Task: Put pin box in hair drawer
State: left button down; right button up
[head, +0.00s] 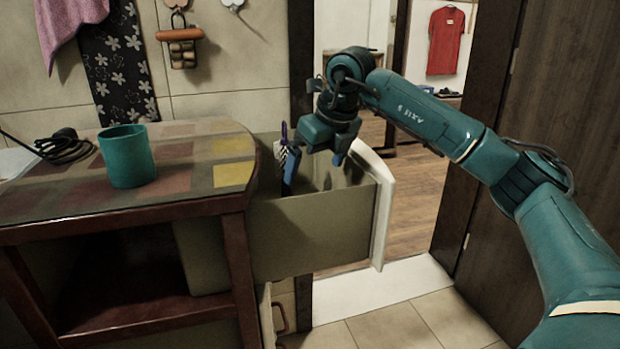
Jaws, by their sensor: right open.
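The hair drawer (310,235) is pulled out from the right side of the wooden cabinet, with its pale front panel at the right. My right gripper (326,152) is open above the drawer's opening, with its fingers pointing down. A blue item with a black-and-white part and a purple part (290,165) stands up in the drawer, just left of the gripper. I cannot make out a pin box for certain; the drawer's floor is mostly hidden by its near wall. My left gripper is out of view.
A teal cup (127,157) and a coiled black cable (63,146) are on the cabinet top (190,165). A doorway opens behind the drawer. A dark wooden door (555,130) stands behind my right arm. Tiled floor (400,325) lies clear in front.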

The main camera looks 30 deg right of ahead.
jog(key=shift+v, duration=1.95)
